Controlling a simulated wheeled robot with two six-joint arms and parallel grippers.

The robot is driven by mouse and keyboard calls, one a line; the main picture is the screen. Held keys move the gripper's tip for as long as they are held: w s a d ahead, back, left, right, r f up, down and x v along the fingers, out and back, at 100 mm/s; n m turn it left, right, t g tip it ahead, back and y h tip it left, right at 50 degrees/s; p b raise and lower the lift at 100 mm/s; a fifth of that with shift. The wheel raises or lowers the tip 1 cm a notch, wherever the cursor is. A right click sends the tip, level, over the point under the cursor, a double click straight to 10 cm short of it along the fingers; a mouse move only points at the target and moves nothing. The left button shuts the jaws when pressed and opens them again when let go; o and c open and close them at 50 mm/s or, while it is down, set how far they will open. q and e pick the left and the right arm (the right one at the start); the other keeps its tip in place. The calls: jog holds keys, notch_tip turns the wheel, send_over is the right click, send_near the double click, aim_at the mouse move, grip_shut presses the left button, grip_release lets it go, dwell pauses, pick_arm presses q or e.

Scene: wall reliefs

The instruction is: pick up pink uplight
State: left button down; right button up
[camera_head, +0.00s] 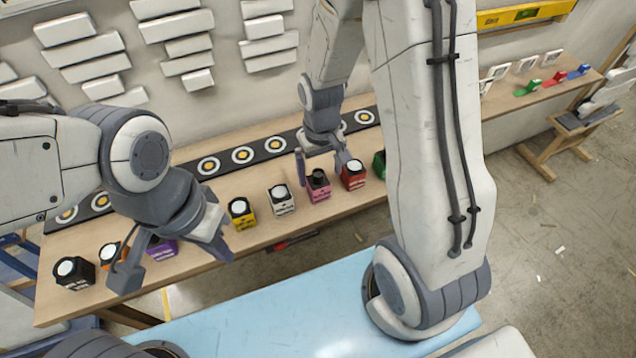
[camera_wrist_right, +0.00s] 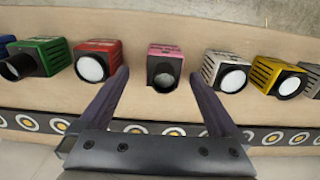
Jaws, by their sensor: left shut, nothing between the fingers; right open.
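The pink uplight (camera_head: 318,190) is a small pink box with a dark round top, standing on the wooden table between the white and red uplights. My right gripper (camera_head: 322,170) is open just above and behind it. In the right wrist view the pink uplight (camera_wrist_right: 165,62) shows its dark round face between the tips of my open fingers (camera_wrist_right: 158,76), with gaps on both sides. My left gripper (camera_head: 176,260) is shut and empty at the left, above the table near the purple uplight (camera_head: 162,248).
The white uplight (camera_head: 280,200) and red uplight (camera_head: 353,175) stand close on either side. Yellow (camera_head: 242,213), orange (camera_head: 112,255), black (camera_head: 75,273) and green (camera_head: 379,164) uplights share the row. A dark strip with ringed discs (camera_head: 260,147) runs behind. My right arm hides part of the table.

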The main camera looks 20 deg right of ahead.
aim_at(318, 185)
jog(key=shift+a+f+p, duration=0.15)
jog(key=shift+f+p, duration=0.1)
jog(key=shift+f, duration=1.2)
jog(key=shift+a+f+p, duration=0.15)
jog(key=shift+f+p, duration=0.1)
jog(key=shift+f, duration=1.15)
grip_shut()
